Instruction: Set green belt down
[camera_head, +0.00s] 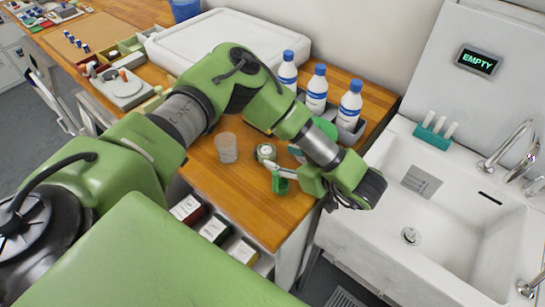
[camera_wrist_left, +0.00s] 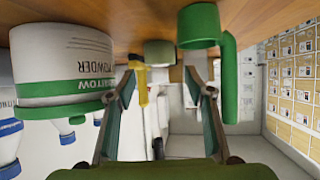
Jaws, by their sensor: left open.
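The roll appears clear of both fingers. My right gripper is in neither view.
A green piece with an upright part (camera_head: 280,184) stands close in front of the gripper. A clear cup (camera_head: 227,147) is to the left. White bottles (camera_head: 317,88) stand behind. A powder jar (camera_wrist_left: 62,60) is near one finger. The sink (camera_head: 440,210) lies right.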

